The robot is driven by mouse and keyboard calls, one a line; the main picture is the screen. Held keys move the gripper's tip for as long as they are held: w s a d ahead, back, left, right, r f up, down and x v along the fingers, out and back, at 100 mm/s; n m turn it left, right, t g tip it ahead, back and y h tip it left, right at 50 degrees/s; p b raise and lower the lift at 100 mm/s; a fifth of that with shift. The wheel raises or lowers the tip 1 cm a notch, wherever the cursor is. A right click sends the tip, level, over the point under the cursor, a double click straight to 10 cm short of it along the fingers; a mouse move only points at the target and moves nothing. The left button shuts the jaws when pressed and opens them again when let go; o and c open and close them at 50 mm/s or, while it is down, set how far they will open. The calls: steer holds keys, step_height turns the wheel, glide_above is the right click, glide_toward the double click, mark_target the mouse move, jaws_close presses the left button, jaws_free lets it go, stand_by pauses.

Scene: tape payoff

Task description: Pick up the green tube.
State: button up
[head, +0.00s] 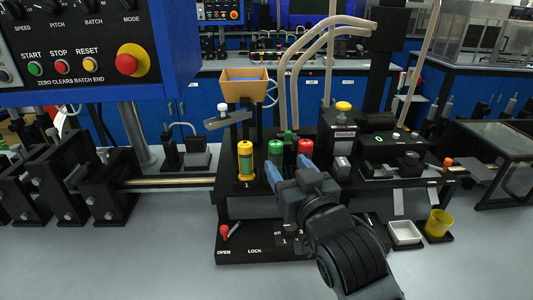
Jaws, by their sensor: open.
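The green tube (275,149) stands upright in the black rack (227,196), between a yellow tube (245,160) on its left and a red-topped tube (304,146) on its right. I cannot tell whether either finger touches a tube. The lower part of the green tube is hidden.
A red-knobbed lever (225,231) sits at the rack's front left. A black device with a yellow knob (343,106) stands behind. A blue control panel (90,45) overhangs upper left.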

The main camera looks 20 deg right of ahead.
mark_target(278, 153)
steer(key=w, duration=0.2)
steer(key=w+p, duration=0.1)
steer(key=w, duration=0.4)
steer(key=shift+w+d+p, duration=0.25)
steer(key=shift+p, duration=0.1)
steer(key=c, duration=1.1)
